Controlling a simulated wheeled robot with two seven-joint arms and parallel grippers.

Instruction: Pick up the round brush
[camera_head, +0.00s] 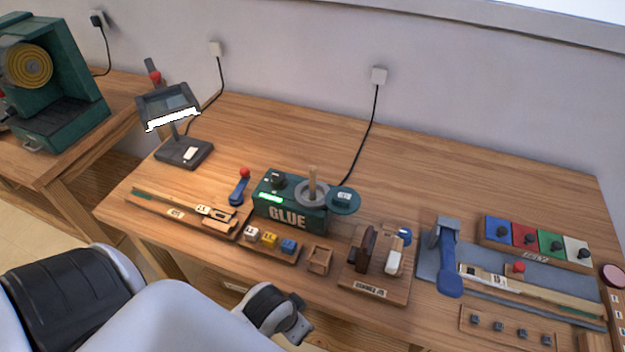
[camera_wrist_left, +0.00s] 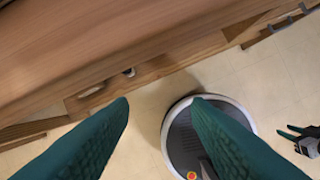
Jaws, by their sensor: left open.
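A pale wooden handle (camera_head: 312,181) stands upright in a grey ring on the green box labelled GLUE (camera_head: 288,219); its lower end is hidden, so I cannot tell whether it is the round brush. A tray (camera_head: 372,291) right of the box holds a dark brown piece (camera_head: 366,248) and a white piece (camera_head: 393,262), neither clearly a brush. My left gripper (camera_wrist_left: 160,101) is open and empty, its two teal fingers wide apart, below the table edge and over the floor. My right gripper (camera_wrist_left: 288,134) shows small at the right of the wrist view; its jaw state is unclear.
The wooden table (camera_head: 300,120) has free room at the back. A lamp-like stand (camera_head: 183,151), several coloured blocks (camera_head: 270,240), a blue lever (camera_head: 447,265) and a colour panel (camera_head: 538,241) stand on it. A green machine (camera_head: 60,100) is at the left.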

